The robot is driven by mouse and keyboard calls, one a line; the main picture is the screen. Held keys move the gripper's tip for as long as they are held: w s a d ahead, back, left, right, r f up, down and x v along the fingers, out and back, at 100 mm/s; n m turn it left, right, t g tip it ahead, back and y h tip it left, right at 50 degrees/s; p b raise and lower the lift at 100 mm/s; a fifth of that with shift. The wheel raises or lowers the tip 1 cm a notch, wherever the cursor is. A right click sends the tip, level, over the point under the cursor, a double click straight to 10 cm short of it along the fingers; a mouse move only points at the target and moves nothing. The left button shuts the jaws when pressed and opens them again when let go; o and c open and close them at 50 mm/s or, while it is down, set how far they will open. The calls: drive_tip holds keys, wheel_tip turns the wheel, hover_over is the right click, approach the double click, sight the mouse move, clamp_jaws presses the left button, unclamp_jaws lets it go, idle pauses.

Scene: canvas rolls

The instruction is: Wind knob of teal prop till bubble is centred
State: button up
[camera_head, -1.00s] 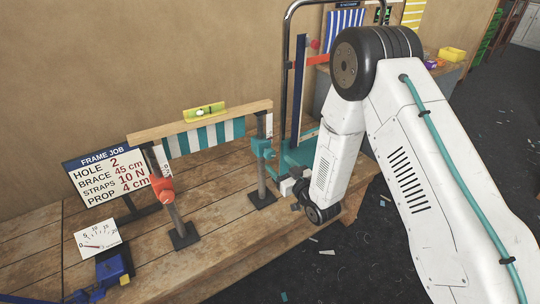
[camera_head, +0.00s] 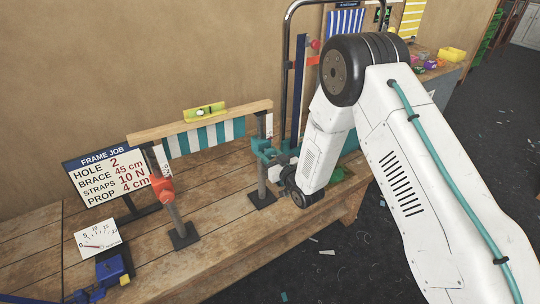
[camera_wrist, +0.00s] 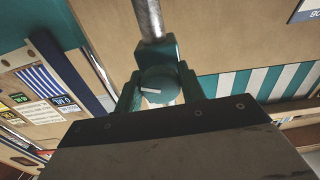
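The teal prop (camera_head: 263,150) clasps the right post under the timber beam (camera_head: 225,118) in the head view. Its round teal knob (camera_wrist: 157,86), with a white pointer line, faces me in the wrist view. My gripper (camera_wrist: 159,82) has its teal fingers on either side of the knob, apart; I cannot tell whether they touch it. In the head view my arm mostly hides the gripper, just right of the prop. The yellow-green spirit level (camera_head: 204,112) lies on the beam. Its bubble is too small to place against the marks.
The orange prop (camera_head: 162,188) is on the left post. A frame job board (camera_head: 105,178) reads prop 4 cm. A dial gauge (camera_head: 98,237) and blue clamp (camera_head: 112,268) sit at the front left. The bench's middle (camera_head: 215,215) is clear.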

drive_tip(key=shift+m, duration=0.3)
drive_tip(key=m, duration=1.3)
drive_tip(key=shift+r+m, duration=0.1)
drive_tip(key=shift+m, duration=0.2)
drive_tip(key=m, duration=0.5)
drive_tip(key=shift+r+m, duration=0.1)
drive_tip(key=shift+m, duration=2.6)
drive_tip(key=o, duration=1)
drive_tip(key=shift+c, duration=0.2)
